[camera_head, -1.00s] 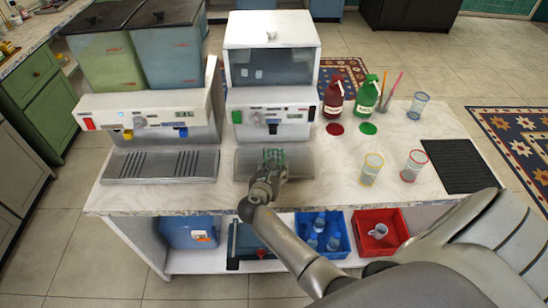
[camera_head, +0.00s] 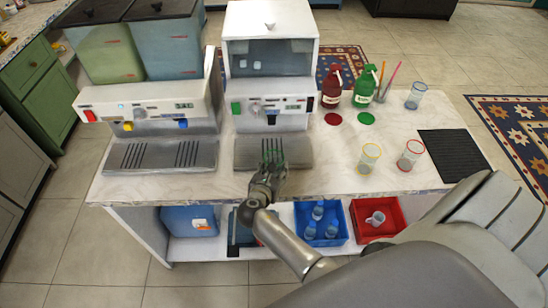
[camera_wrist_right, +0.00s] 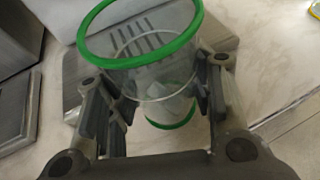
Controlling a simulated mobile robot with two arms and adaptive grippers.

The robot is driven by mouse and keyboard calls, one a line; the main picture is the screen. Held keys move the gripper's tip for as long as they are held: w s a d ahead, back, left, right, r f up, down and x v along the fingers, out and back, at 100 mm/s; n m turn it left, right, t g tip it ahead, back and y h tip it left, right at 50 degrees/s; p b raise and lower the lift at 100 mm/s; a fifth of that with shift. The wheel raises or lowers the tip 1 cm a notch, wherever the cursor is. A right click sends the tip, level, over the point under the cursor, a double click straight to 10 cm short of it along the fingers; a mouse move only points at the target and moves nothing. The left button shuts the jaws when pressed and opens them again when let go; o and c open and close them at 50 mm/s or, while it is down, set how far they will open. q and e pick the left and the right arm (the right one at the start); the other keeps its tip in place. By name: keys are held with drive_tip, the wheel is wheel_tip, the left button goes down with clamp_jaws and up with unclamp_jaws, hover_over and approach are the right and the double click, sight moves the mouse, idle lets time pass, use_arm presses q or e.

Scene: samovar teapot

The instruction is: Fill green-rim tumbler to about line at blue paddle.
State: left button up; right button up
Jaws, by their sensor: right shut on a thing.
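The green-rim tumbler (camera_wrist_right: 150,72) is clear glass, and its rim faces the right wrist camera. A pale ring runs around its wall, and something whitish shows near its green base; I cannot tell what it is. My right gripper (camera_head: 270,170) is shut on the tumbler; its fingers flank the glass in the wrist view. In the head view the tumbler (camera_head: 272,151) is over the slotted tray of the right machine (camera_head: 245,152). The blue paddle (camera_head: 183,123) is on the left dispenser, under the blue tank (camera_head: 166,50). My left gripper is out of view.
The left dispenser has a yellow paddle (camera_head: 128,126) and its own drip tray (camera_head: 125,155). Yellow-rim (camera_head: 369,158) and red-rim (camera_head: 410,155) tumblers stand at right, near a black mat (camera_head: 455,155). Red (camera_head: 332,88) and green (camera_head: 362,88) bottles stand behind.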

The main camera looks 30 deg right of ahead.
sight(265, 159)
drive_tip(key=shift+w+r, duration=0.2)
drive_tip(key=shift+r, duration=0.1)
drive_tip(key=r+b, duration=0.1)
drive_tip(key=r, duration=0.1)
drive_tip(key=a+r+b, duration=0.1)
drive_tip(key=r, duration=0.1)
drive_tip(key=w+a+r+b, duration=0.1)
drive_tip(key=r, duration=0.1)
drive_tip(key=shift+a, duration=0.15)
use_arm(q)
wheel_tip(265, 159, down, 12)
drive_tip(key=b, duration=0.8)
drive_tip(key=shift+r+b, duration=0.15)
drive_tip(key=shift+b, duration=0.2)
use_arm(e)
drive_tip(key=s+a+r+n+t+y, duration=0.3)
drive_tip(key=s+a+r, duration=0.5)
drive_tip(key=s+a, duration=0.3)
drive_tip(key=shift+s+r+n+y, duration=0.3)
drive_tip(key=shift+s+n+y, duration=0.2)
drive_tip(key=shift+s+n, duration=0.15)
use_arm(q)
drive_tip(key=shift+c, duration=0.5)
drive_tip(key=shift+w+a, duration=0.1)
